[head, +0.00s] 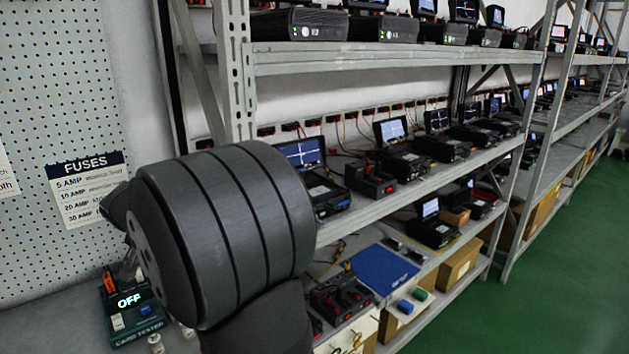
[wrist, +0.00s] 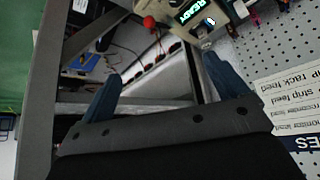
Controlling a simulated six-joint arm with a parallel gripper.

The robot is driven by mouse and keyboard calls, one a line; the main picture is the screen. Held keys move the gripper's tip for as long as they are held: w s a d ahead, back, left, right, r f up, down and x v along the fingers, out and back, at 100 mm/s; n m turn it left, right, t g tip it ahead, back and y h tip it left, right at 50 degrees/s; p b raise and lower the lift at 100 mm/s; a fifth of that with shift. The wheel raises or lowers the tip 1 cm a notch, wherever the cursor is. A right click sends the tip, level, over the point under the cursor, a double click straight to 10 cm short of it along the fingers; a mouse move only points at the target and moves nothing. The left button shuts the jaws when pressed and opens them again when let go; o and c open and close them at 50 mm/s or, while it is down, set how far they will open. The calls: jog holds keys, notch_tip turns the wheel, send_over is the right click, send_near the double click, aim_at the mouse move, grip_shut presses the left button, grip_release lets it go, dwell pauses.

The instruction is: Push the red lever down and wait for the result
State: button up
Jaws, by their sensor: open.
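In the wrist view, a red ball knob (wrist: 150,21), which looks like the end of the red lever, sticks out to the left of a pale device (wrist: 207,32). That device has a lit display reading READY (wrist: 190,12). My gripper (wrist: 163,68) is open, its two blue fingers spread wide with nothing between them. The knob lies beyond the fingertips, apart from them. In the head view, my arm hides the gripper and I cannot make out the red lever. A dark green card tester (head: 134,312) there shows OFF.
A pegboard (head: 55,110) with a fuses sign (head: 88,188) stands at the left. Metal shelves (head: 395,62) with many instruments run along the right. In the wrist view, a grey rack upright (wrist: 38,90) is close on the left. The green floor (head: 545,270) is clear.

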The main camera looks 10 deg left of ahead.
jog(key=c, duration=0.7)
jog(key=shift+w, duration=0.15)
jog(key=c, duration=0.4)
jog(key=w+m, duration=0.1)
jog(key=w+f+m+g, duration=0.1)
jog(key=m, duration=0.1)
jog(key=w+d+f+m+g, duration=0.1)
jog(key=m, duration=0.1)
jog(key=shift+w+f+h, duration=0.1)
jog(key=shift+w+h, duration=0.2)
jog(key=shift+w, duration=0.05)
grip_shut()
jog(key=w+f+m+g, duration=0.3)
jog(key=w+m+g, duration=0.2)
jog(key=m, duration=0.3)
jog(key=shift+w+d+m+y, duration=0.15)
jog(key=shift+d+m+y, duration=0.15)
jog(key=shift+d+y, duration=0.15)
jog(key=shift+s+a+f, duration=0.1)
jog(key=shift+a+f, duration=0.05)
jog(key=shift+f, duration=1.6)
jog(key=shift+s+a+f, duration=0.1)
jog(key=shift+a+f, duration=0.05)
jog(key=shift+f, duration=1.6)
